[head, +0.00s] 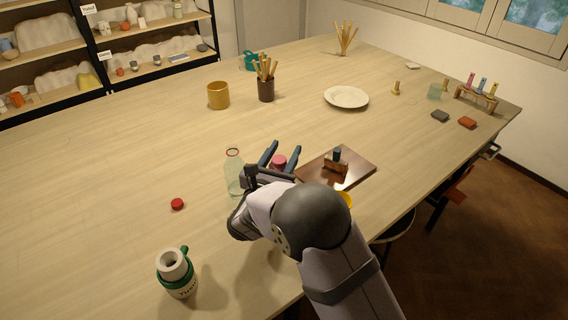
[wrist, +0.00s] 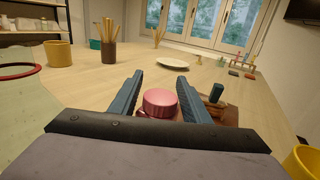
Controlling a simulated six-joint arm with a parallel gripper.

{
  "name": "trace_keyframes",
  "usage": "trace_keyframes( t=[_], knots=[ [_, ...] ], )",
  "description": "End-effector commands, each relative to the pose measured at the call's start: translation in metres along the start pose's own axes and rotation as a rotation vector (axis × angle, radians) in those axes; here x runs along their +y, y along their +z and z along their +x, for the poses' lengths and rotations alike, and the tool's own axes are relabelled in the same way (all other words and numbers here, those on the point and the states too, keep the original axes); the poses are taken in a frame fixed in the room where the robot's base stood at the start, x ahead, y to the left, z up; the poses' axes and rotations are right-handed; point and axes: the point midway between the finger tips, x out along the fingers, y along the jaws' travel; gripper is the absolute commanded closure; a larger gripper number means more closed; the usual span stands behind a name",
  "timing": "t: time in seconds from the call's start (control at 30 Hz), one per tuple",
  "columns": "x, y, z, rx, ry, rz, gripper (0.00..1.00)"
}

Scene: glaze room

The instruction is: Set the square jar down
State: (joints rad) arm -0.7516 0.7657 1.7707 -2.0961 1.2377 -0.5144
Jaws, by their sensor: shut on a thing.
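My gripper (head: 281,154) is low over the near middle of the table (head: 120,150). Its two blue fingers are closed on the sides of a jar with a round pink-red lid (head: 279,161). In the wrist view the jar (wrist: 160,101) is between the fingers (wrist: 159,78), lid up and looking upright. Its lower body is mostly hidden by the gripper, so I cannot tell if it is square or if its base touches the table.
A clear bottle (head: 234,172) stands close left of my gripper. A dark wooden board (head: 355,165) with a small block lies close right. A yellow cup (head: 346,199) is partly behind my arm. A red cap (head: 177,204) and green-white vessel (head: 178,275) are nearer left.

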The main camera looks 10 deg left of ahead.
Motion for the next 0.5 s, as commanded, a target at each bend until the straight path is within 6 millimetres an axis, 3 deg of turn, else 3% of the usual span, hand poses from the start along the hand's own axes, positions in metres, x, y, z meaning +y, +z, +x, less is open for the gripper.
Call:
trace_keyframes(
  t=[0.2,0.5],
  knots=[
    [0.000,0.024,0.000,-0.003,0.000,0.003,0.85],
    [0.000,0.036,0.000,0.000,0.000,0.000,0.85]
  ],
)
